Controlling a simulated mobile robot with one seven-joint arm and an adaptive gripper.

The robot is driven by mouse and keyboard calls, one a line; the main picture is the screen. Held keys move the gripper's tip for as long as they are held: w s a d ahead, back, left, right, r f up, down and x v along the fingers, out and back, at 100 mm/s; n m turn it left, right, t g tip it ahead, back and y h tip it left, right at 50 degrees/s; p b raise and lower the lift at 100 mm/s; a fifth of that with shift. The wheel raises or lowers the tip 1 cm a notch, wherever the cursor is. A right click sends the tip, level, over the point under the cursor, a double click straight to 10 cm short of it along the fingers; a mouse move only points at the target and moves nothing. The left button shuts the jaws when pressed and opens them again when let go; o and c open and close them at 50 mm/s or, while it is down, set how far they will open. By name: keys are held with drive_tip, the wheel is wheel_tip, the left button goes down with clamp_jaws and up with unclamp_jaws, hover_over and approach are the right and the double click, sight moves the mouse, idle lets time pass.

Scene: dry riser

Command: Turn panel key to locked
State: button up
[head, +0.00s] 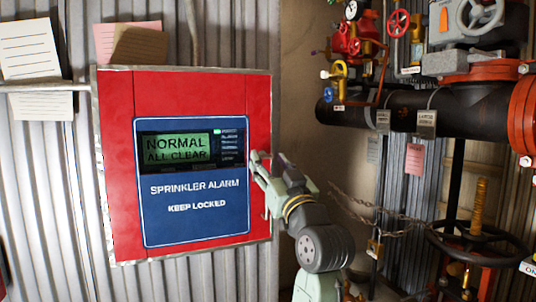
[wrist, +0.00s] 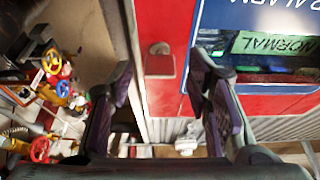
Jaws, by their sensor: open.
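The sprinkler alarm panel (head: 118,150) is a red box with a blue face marked KEEP LOCKED. Its green display (head: 178,147) reads NORMAL ALL CLEAR. In the wrist view, a small red piece with a round grey top (wrist: 160,62), apparently the panel key, sits on the red front (wrist: 165,20). I cannot tell which way it is turned. My gripper (head: 262,168) is at the panel's right edge. In the wrist view my gripper (wrist: 163,77) is open, with the apparent key seen between its fingers. In the head view the key is hidden or too small to tell.
A black pipe (head: 360,112) with red valves and gauges runs right of the panel. A chain (head: 385,222) and a dark handwheel (head: 478,240) lie below it. Paper notes (head: 28,48) hang upper left. Corrugated wall (head: 60,200) surrounds the panel.

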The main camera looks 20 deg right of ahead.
drive_tip(key=shift+x, duration=0.85)
drive_tip(key=shift+c, duration=0.4)
clamp_jaws()
